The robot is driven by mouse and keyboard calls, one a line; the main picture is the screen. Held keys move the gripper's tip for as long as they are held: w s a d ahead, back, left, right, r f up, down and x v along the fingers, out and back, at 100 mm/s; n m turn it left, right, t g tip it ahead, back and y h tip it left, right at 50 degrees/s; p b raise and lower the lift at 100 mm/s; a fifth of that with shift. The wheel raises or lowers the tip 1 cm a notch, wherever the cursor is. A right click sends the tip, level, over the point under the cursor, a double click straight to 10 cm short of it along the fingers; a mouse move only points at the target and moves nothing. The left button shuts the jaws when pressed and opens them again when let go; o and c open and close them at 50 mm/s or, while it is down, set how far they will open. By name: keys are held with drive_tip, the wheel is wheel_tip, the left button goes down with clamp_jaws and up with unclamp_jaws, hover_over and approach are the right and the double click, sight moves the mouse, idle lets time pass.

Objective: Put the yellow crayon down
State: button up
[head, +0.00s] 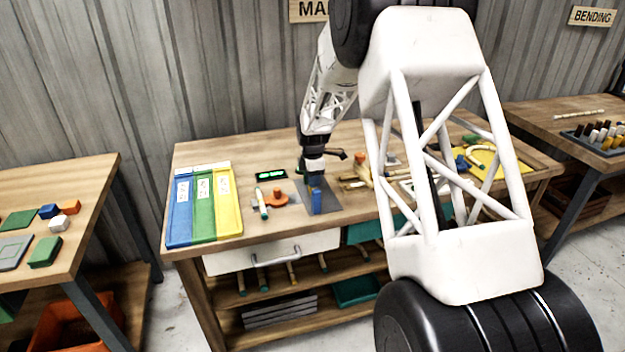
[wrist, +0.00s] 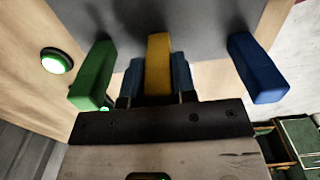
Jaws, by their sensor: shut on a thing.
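My gripper (wrist: 156,82) is shut on the yellow crayon (wrist: 158,62), a squared yellow bar between its two dark-blue fingers in the wrist view. The crayon points down at the grey mat (wrist: 200,14); whether its end touches the mat is unclear. A green crayon (wrist: 95,76) stands to the left and a blue crayon (wrist: 257,70) to the right, both apart from the fingers. In the head view my gripper (head: 313,172) is over the grey mat (head: 333,196), with the blue crayon (head: 316,202) in front. The yellow crayon is hidden there.
A board with blue, green and yellow strips (head: 204,207) lies at the table's left. Between it and the mat are an orange piece (head: 276,198), a pale stick (head: 262,206) and a black box with green lights (head: 271,175). Wooden pieces lie right of the mat.

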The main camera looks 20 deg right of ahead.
drive_tip(key=shift+f, duration=0.15)
drive_tip(key=o, duration=0.8)
wheel_tip(320, 180, up, 12)
drive_tip(key=shift+r, duration=0.1)
idle(0.7)
idle(0.5)
